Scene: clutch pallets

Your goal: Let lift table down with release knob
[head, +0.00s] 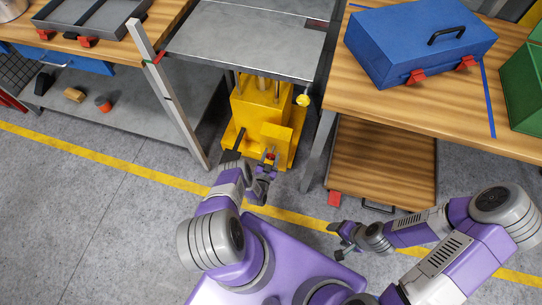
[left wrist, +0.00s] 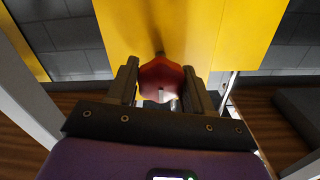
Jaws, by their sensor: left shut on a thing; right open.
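The lift table has a grey metal top (head: 245,42) and a yellow body (head: 262,115) under it. The red release knob (left wrist: 161,78) sits on the yellow face in the left wrist view, between the fingers of my left gripper (left wrist: 163,92). In the head view my left gripper (head: 262,166) is at the front of the yellow body and is shut on the knob, which is mostly hidden there. My right gripper (head: 340,240) is open and empty, low over the floor at the right.
A bench with a grey tray (head: 92,18) is at the left. Floor in front is clear.

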